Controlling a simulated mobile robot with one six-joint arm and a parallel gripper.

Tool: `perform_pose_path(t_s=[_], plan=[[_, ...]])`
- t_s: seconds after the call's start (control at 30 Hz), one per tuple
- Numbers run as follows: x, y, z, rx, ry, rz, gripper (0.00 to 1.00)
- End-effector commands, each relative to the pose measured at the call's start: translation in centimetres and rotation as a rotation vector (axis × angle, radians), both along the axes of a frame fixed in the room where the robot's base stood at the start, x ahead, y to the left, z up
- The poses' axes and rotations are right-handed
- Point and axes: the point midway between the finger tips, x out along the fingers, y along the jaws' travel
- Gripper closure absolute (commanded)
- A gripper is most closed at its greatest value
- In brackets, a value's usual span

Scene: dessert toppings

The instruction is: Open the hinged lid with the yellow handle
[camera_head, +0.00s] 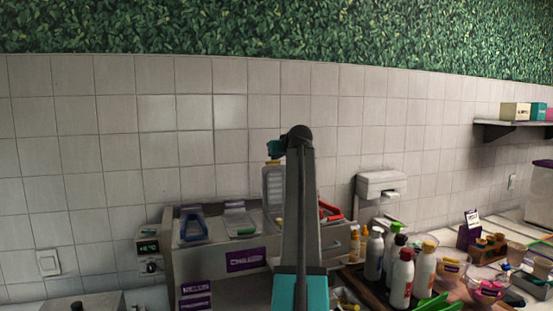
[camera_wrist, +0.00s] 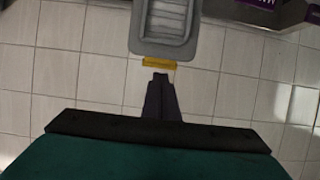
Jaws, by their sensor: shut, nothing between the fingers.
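The grey hinged lid (camera_head: 274,186) stands raised, roughly upright, above the steel topping station in the head view, partly behind my arm. Its yellow handle (camera_head: 273,163) is at the top edge. In the wrist view the ribbed lid (camera_wrist: 165,22) is at the top, with the yellow handle (camera_wrist: 160,63) along its near edge. My gripper (camera_wrist: 160,76) is shut and empty, its fingertips just below the handle in that picture. A small gap shows between them; whether they touch in depth I cannot tell. In the head view the fingertips are not clearly visible.
The steel station (camera_head: 225,262) also has lids with a blue handle (camera_head: 192,225), a green handle (camera_head: 243,232) and a red handle (camera_head: 331,211). Several bottles (camera_head: 402,278) and bowls (camera_head: 453,263) crowd the right. The tiled wall (camera_head: 100,150) stands behind.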

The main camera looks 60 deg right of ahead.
Motion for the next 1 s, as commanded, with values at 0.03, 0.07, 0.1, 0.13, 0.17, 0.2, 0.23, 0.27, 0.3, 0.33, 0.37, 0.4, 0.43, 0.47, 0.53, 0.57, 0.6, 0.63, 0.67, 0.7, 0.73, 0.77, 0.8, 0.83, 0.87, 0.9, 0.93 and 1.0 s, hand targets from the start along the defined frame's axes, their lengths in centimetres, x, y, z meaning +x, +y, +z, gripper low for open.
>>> perform_pose_path(t_s=[0.03,0.07,0.1,0.13,0.17,0.2,0.23,0.27,0.3,0.33,0.37,0.4,0.43,0.47,0.53,0.57,0.6,0.63,0.67,0.7,0.73,0.77,0.8,0.83,0.87,0.9,0.93,1.0], plan=[[-0.4,0.4,0.6,-0.002,-0.001,-0.001,1.00],[-0.6,0.7,0.9,-0.002,-0.001,-0.001,1.00],[-0.8,1.0,1.3,-0.002,-0.001,0.000,1.00],[-0.9,1.3,1.5,-0.002,-0.001,0.000,1.00],[-1.2,1.4,1.4,-0.003,-0.002,0.000,1.00],[-1.6,1.6,1.7,-0.002,-0.001,0.000,1.00],[-1.9,1.8,2.0,-0.002,-0.001,0.000,1.00],[-2.2,2.0,2.2,-0.002,-0.002,0.000,1.00],[-2.5,2.3,2.5,-0.002,-0.002,0.000,1.00],[-2.8,2.5,2.8,-0.002,-0.002,0.000,1.00],[-3.0,2.7,3.0,-0.001,-0.002,0.000,1.00],[-3.4,2.9,3.4,-0.002,-0.002,0.000,1.00],[-3.7,3.1,3.7,-0.002,-0.002,-0.001,1.00],[-4.0,3.3,3.9,-0.002,-0.002,-0.001,1.00],[-4.6,3.8,4.5,-0.001,-0.002,0.000,1.00],[-4.9,4.0,4.8,-0.003,-0.002,0.000,1.00],[-5.2,4.3,5.1,-0.003,-0.002,0.000,1.00],[-5.4,4.4,5.3,-0.003,-0.002,0.000,1.00],[-5.6,4.6,5.5,-0.002,-0.001,0.001,1.00],[-5.9,4.9,5.8,-0.002,-0.001,0.001,1.00],[-6.1,5.0,6.1,-0.002,-0.002,0.001,1.00],[-6.3,5.2,6.3,-0.002,-0.002,0.001,1.00],[-6.5,5.3,6.5,-0.002,-0.001,0.001,1.00],[-6.7,5.4,6.6,-0.002,-0.001,0.001,1.00],[-6.8,5.5,6.7,-0.001,0.000,0.001,1.00],[-6.9,5.6,6.8,-0.001,0.000,0.001,1.00],[-7.0,5.7,6.9,-0.001,0.000,0.001,1.00],[-7.1,5.8,7.1,-0.001,-0.001,0.002,1.00]])
